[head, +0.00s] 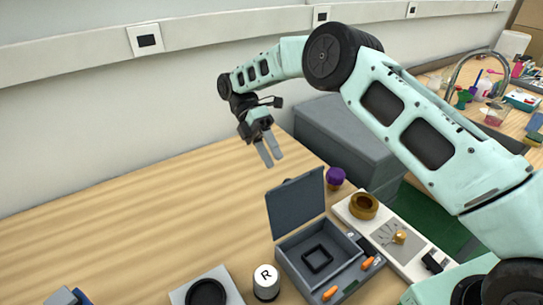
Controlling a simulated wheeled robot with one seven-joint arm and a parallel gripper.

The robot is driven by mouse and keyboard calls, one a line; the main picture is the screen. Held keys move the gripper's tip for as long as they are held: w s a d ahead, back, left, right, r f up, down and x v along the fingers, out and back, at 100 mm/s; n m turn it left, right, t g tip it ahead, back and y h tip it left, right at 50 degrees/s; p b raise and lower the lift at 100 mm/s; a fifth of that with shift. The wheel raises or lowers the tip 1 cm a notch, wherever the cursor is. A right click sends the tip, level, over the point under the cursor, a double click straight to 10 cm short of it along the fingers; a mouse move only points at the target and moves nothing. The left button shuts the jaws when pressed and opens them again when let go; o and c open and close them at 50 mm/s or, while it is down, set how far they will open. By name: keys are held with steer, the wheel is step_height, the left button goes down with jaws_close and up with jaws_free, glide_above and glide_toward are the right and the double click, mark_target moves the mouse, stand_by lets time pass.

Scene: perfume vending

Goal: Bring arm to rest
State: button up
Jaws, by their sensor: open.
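My gripper (270,154) hangs in the air above the back of the wooden table, seen in the head view. Its two grey fingers point down and are apart, with nothing between them. My pale green arm reaches in from the right side, bent at a dark joint high in the picture. The gripper appears above and behind a grey box with its lid raised (296,205), and apart from it.
The open grey box (289,258) has orange parts at its front. A white cylinder marked R (266,290), a white board with a gold ring (363,206) and a purple-topped item (335,177) stand nearby. The left of the wooden table (120,220) is mostly clear.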

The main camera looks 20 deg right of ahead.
steer(key=s+a+r+m+t+y, duration=0.1)
steer(key=s+a+r+m+t, duration=0.2)
steer(key=s+r, duration=0.3)
steer(key=s+a+r+m+t+y, duration=0.1)
steer(key=s+a+r+m+t, duration=0.2)
steer(key=s, duration=0.6)
steer(key=s+d+m+t+y, duration=0.1)
steer(key=s+d+m+t, duration=0.1)
steer(key=s+m, duration=0.2)
steer(key=s+d+m+t+y, duration=0.1)
steer(key=s+d+m+t, duration=0.1)
steer(key=s, duration=0.9)
steer(key=shift+d+f+m+t, duration=0.3)
steer(key=shift+d+m, duration=0.4)
steer(key=shift+m, duration=0.2)
